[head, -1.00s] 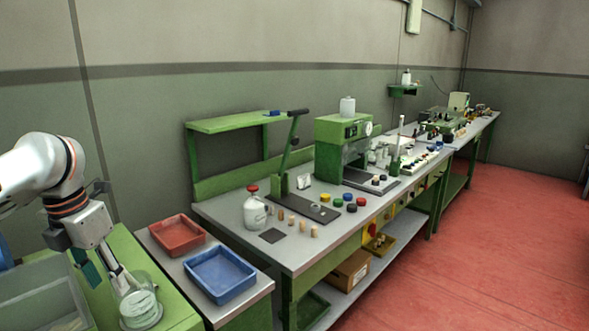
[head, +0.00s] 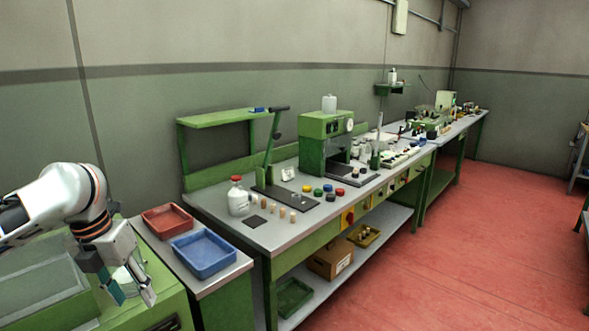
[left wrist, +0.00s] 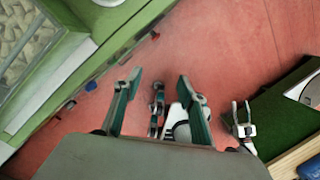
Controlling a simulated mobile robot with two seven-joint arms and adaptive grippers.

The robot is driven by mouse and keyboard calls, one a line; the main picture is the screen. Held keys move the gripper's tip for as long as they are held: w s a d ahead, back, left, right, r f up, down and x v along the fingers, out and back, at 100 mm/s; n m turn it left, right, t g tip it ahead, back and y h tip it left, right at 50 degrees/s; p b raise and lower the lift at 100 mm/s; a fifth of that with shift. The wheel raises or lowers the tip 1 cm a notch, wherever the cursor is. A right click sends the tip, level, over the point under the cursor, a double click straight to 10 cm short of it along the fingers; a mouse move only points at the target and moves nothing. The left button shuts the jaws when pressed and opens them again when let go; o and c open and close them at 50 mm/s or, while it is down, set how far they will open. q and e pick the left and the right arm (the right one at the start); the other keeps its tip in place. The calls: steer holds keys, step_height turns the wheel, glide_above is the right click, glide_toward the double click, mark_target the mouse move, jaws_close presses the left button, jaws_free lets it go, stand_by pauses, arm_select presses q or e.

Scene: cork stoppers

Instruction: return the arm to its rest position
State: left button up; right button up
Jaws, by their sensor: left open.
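My left gripper (head: 132,296) hangs at the lower left of the head view, fingers apart and pointing down, with nothing visible between them. Its two teal-padded fingers (left wrist: 158,100) show spread in the left wrist view, with red floor beyond them. A round glass vessel (head: 122,276) stands on the green bench behind the gripper and is partly hidden by it. Several cork stoppers (head: 282,212) stand upright on the long workbench, well away from the gripper. I do not make out my right gripper in either view.
A red tray (head: 167,221) and a blue tray (head: 204,254) sit right of my left arm. A white bottle with a red cap (head: 238,199) and a green machine (head: 322,140) stand on the long workbench. Open red floor (head: 440,255) lies to the right.

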arm_select(q)
steer(key=d+f+n+t+h, duration=0.5)
steer(key=d+f+n, duration=1.2)
steer(key=d+f, duration=0.55)
steer(key=s+a+f+n+t+y, duration=0.1)
steer(key=s+a+f+n+t, duration=0.1)
steer(key=s+f+n, duration=0.4)
steer(key=s+a+f+n+t+y, duration=0.2)
steer(key=s+a+f+n, duration=0.2)
steer(key=s+f+n, duration=0.2)
steer(key=s+n, duration=0.2)
steer(key=s, duration=0.1)
steer(key=shift+s+a+f, duration=0.2)
steer(key=shift+s+f, duration=0.05)
steer(key=shift+f, duration=0.15)
